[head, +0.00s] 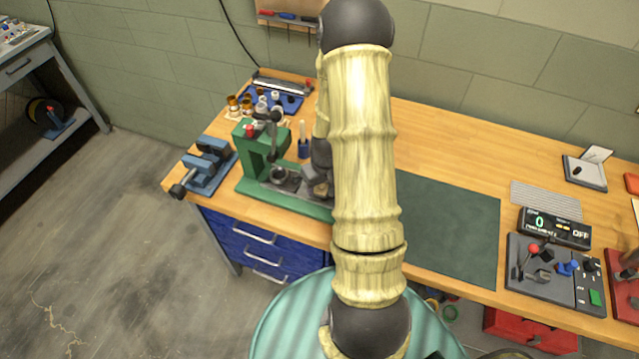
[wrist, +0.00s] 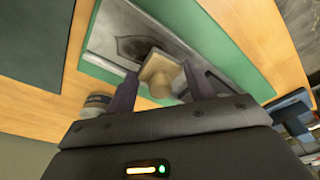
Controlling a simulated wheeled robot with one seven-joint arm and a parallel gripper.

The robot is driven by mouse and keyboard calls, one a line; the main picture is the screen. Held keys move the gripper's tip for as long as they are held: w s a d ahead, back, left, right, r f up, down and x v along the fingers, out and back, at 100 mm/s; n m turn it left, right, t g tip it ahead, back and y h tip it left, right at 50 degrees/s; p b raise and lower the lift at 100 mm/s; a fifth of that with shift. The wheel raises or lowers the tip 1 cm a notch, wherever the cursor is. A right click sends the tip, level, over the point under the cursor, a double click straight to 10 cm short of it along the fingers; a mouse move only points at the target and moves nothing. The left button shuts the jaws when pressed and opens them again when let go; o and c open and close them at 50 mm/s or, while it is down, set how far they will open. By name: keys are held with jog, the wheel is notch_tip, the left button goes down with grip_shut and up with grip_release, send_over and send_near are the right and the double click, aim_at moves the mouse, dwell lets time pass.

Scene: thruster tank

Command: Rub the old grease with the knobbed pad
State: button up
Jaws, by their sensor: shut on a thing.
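In the wrist view, my gripper (wrist: 160,72) is shut on the pale wooden knobbed pad (wrist: 158,82), which sits between its two dark fingers. Beyond the pad, the old grease (wrist: 133,46) shows as a dark brown patch on a grey metal plate (wrist: 190,50). The pad is close beside the patch and hides part of its near edge; I cannot tell whether it touches the plate. In the head view, my gripper (head: 319,180) is low over the green press base, partly hidden behind my arm; the pad and grease cannot be made out there.
The green press (head: 252,160) rises close to the left of my gripper. A dark green mat (head: 450,225) lies clear to the right, before a control box (head: 555,270).

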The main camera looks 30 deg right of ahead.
jog(key=shift+s, duration=0.1)
jog(key=shift+s+d+f+b, duration=0.15)
jog(key=shift+s+d+b, duration=0.15)
jog(key=shift+s+d, duration=0.85)
jog(key=shift+a, duration=0.1)
jog(key=shift+s+d+f, duration=0.1)
jog(key=shift+s+d, duration=0.1)
jog(key=shift+s, duration=0.05)
jog(key=shift+s+d, duration=0.4)
jog(key=shift+s, duration=0.25)
jog(key=shift+s+d, duration=0.4)
jog(key=shift+s, duration=0.2)
jog(key=shift+f, duration=0.1)
jog(key=shift+w+a, duration=1.05)
jog(key=shift+w, duration=0.25)
